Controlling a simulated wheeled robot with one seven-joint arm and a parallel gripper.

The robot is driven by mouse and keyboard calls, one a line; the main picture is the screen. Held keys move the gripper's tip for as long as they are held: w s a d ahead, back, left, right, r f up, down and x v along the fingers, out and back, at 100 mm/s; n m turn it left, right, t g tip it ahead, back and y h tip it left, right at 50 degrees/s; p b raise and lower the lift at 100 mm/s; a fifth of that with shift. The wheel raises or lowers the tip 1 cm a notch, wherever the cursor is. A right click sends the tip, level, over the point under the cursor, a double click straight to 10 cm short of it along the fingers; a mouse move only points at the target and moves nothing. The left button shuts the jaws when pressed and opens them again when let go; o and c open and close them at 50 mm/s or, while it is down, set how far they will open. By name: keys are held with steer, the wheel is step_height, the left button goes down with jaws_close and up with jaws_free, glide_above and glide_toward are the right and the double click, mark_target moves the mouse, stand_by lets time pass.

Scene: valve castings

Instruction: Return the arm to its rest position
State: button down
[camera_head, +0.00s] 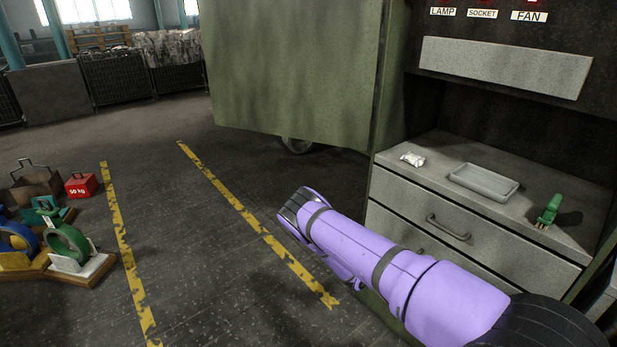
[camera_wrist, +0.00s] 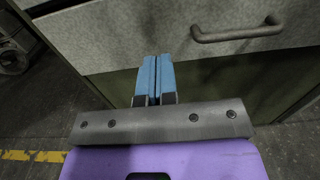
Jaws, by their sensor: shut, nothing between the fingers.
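My gripper (camera_wrist: 155,62) shows in the wrist view with its two blue fingers together and nothing between them. It is in front of the cabinet's lower drawer front (camera_wrist: 120,38), to the left of a grey bar handle (camera_wrist: 238,32). I cannot tell whether the fingertips touch the drawer. In the head view my purple arm reaches from the bottom right toward the middle, beside the cabinet's left front corner. The gripper's fingers are hidden there.
The grey drawer cabinet (camera_head: 480,232) has a small white packet (camera_head: 412,159), a grey tray (camera_head: 483,182) and a green object (camera_head: 548,211) on top. A green panel (camera_head: 290,70) stands behind. Floor between is clear.

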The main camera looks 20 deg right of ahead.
steer(key=shift+r, duration=0.1)
step_height(320, 180, up, 19)
steer(key=w+a+m+g+y, duration=0.1)
steer(key=a+m+g, duration=0.2)
steer(key=m+g, duration=0.5)
steer(key=s+a+r+m+y, duration=0.3)
steer(key=s+r+m, duration=0.1)
steer(key=r, duration=0.7)
steer(key=s+a+r+m+y, duration=0.25)
steer(key=r+m+y, duration=0.2)
steer(key=r, duration=0.55)
steer(key=s+a+r+m+t+y, duration=0.1)
steer(key=s+a+r+m+y, duration=0.1)
steer(key=s+a+r, duration=0.4)
steer(key=s+a+r+m+t+y, duration=0.1)
steer(key=s+a+r+m+y, duration=0.15)
steer(key=s+r, duration=0.7)
steer(key=s+a+r+t+y, duration=0.2)
steer(key=s+a+r, duration=0.1)
steer(key=s, duration=0.4)
steer(key=s+a+r+m+t+y, duration=0.1)
steer(key=s+a+r+t+y, duration=0.1)
steer(key=s, duration=0.6)
steer(key=shift+s+a+r+t, duration=0.2)
steer(key=shift+a+r+t, duration=0.45)
steer(key=shift+a, duration=0.45)
